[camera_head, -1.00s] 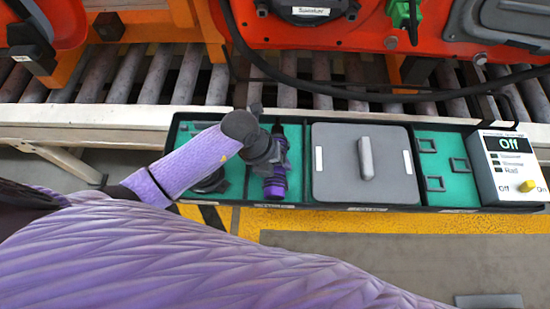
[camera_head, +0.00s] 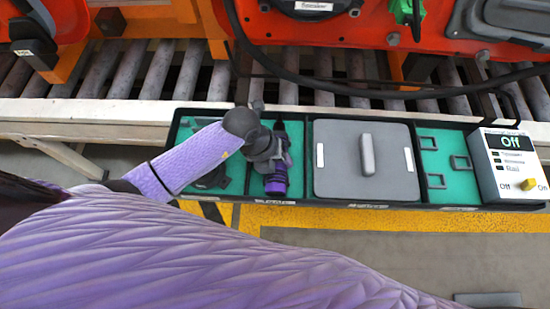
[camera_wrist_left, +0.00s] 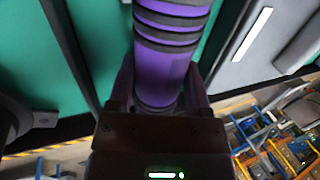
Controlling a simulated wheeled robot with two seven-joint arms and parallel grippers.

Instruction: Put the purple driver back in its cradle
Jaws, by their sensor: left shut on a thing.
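The purple driver (camera_head: 277,185) is over the second compartment from the left of the long dark tray (camera_head: 306,186). Its purple, black-banded handle points toward me and its dark tip points away. My left gripper (camera_head: 277,156) is shut on it. In the left wrist view the handle (camera_wrist_left: 165,65) sits between the fingers of my left gripper (camera_wrist_left: 160,98). The green compartment floor shows on both sides of it. The cradle is hidden under the driver and gripper, and I cannot tell whether the driver touches it. My right gripper is out of view.
A grey lidded box (camera_head: 340,185) fills the compartment to the right. Beyond it is a green section with small square frames (camera_head: 459,163), then a switch box (camera_head: 515,165) reading Off. A roller conveyor (camera_head: 160,75) and a black cable (camera_head: 330,88) lie behind the tray.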

